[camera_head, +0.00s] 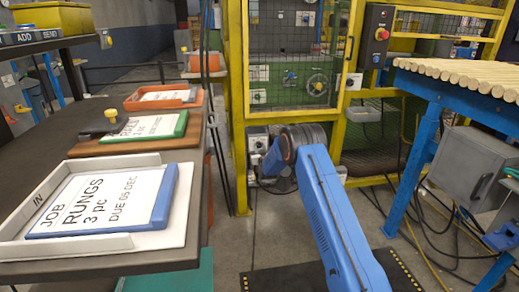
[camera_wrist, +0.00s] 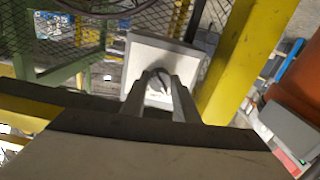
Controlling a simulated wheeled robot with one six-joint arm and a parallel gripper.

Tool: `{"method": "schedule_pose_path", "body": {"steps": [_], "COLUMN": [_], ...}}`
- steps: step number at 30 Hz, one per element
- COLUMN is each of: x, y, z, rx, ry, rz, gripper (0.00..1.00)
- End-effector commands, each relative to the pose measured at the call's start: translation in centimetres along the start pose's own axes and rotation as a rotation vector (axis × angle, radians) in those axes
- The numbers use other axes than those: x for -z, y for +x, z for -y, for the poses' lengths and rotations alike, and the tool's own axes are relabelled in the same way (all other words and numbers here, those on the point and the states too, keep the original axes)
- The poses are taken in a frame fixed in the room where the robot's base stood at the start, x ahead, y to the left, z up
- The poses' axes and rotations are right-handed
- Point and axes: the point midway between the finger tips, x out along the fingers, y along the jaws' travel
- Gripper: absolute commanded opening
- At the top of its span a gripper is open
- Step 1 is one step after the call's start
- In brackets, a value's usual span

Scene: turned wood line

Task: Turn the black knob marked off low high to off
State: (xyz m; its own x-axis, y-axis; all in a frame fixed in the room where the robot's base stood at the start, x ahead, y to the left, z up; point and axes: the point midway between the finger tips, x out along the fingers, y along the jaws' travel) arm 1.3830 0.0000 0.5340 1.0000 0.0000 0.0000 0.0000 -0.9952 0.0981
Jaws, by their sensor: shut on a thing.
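A pale grey control box (camera_wrist: 143,51) is mounted by a yellow post in the wrist view, seen at a slant. A small dark knob (camera_wrist: 158,79) on its face sits between the fingertips of my gripper (camera_wrist: 160,84). The fingers are shut on the knob from both sides. The knob's off, low and high marks and its pointer cannot be read. In the head view the grey box (camera_head: 257,139) shows low on the yellow frame, partly behind my wrist. My fingers and the knob cannot be made out there.
The yellow post (camera_wrist: 238,62) runs close to the right of the box in the wrist view. A yellow-framed mesh cage (camera_head: 291,55) stands behind. A dark table with trays (camera_head: 190,215) is at the left, and a blue-legged roller table (camera_head: 413,150) is at the right.

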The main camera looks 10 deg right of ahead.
Motion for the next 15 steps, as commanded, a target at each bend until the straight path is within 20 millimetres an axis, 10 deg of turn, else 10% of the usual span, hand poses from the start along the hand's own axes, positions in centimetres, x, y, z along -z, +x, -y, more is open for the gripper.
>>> {"method": "schedule_pose_path", "body": {"steps": [15], "x": [-0.07], "y": [-0.03], "z": [-0.01], "rx": [0.000], "ry": [-0.030], "rz": [0.001], "gripper": [0.05]}}
